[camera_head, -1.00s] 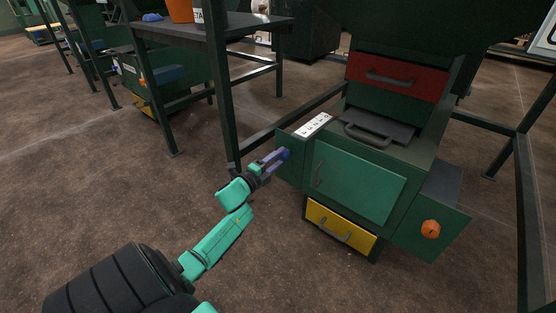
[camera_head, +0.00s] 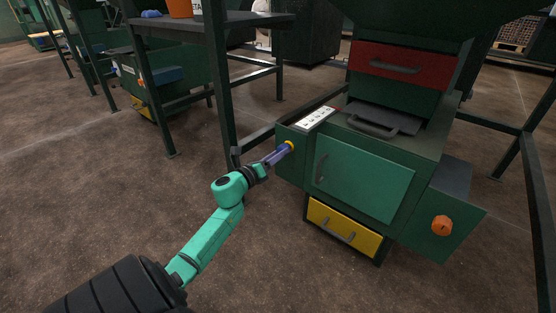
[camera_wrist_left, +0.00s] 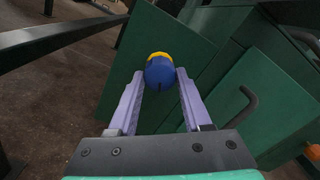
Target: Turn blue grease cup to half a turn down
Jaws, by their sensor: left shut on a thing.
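The blue grease cup (camera_wrist_left: 159,72) sits on the side of the green machine, with a yellow ring (camera_wrist_left: 158,56) behind it and a dark mark low on its face. My left gripper (camera_wrist_left: 160,84) is shut on the cup, with one lilac finger on each side of it in the left wrist view. In the head view the left gripper (camera_head: 283,152) reaches the machine's left side; the fingers hide most of the cup there and the yellow ring (camera_head: 290,146) shows. My right gripper is not in view.
The green machine (camera_head: 360,185) has a door, a red drawer (camera_head: 404,65), a yellow drawer (camera_head: 343,228) and an orange knob (camera_head: 441,226). A white label plate (camera_head: 315,118) lies on top near the cup. Dark frame legs stand left and right. The floor at front left is clear.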

